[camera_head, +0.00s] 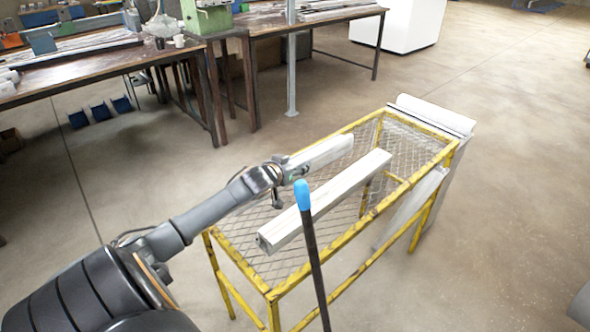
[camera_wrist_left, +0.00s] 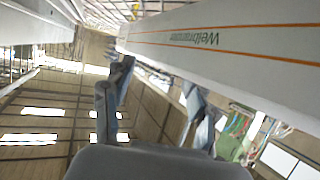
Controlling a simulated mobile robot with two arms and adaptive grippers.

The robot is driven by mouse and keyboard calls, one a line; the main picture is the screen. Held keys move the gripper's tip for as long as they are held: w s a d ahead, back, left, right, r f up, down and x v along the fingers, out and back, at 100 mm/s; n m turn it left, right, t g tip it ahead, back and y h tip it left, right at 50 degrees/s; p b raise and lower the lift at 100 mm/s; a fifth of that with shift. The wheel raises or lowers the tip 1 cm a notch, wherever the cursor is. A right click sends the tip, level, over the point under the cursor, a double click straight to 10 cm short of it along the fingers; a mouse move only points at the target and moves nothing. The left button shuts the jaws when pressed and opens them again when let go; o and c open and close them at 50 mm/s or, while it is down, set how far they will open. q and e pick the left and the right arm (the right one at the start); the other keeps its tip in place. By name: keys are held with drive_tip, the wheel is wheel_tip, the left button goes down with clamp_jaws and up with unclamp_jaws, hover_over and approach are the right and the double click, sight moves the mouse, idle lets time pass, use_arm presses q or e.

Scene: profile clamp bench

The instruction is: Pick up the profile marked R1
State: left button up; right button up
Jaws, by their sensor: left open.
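Two long pale profiles lie on a yellow mesh-topped stand in the head view: a nearer profile (camera_head: 335,198) and a farther profile (camera_head: 325,152). No R1 mark is readable on either, so I cannot tell which is R1. My left gripper (camera_head: 281,186) is open near the left end of the farther profile, which it partly covers. In the left wrist view my two fingers (camera_wrist_left: 158,98) are spread apart. A large pale profile (camera_wrist_left: 230,48) with orange lines and upside-down lettering runs close beyond them. I see nothing held between them. My right gripper is not in view.
The yellow stand (camera_head: 232,258) has open floor to its right. A dark rod with a blue tip (camera_head: 302,195) rises in front of the nearer profile. A white roll-like piece (camera_head: 436,114) is at the stand's far end. Cluttered workbenches (camera_head: 105,70) stand behind.

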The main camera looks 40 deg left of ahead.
use_arm(q)
drive_tip(key=shift+x, duration=0.85)
clamp_jaws()
drive_tip(key=shift+f, duration=0.1)
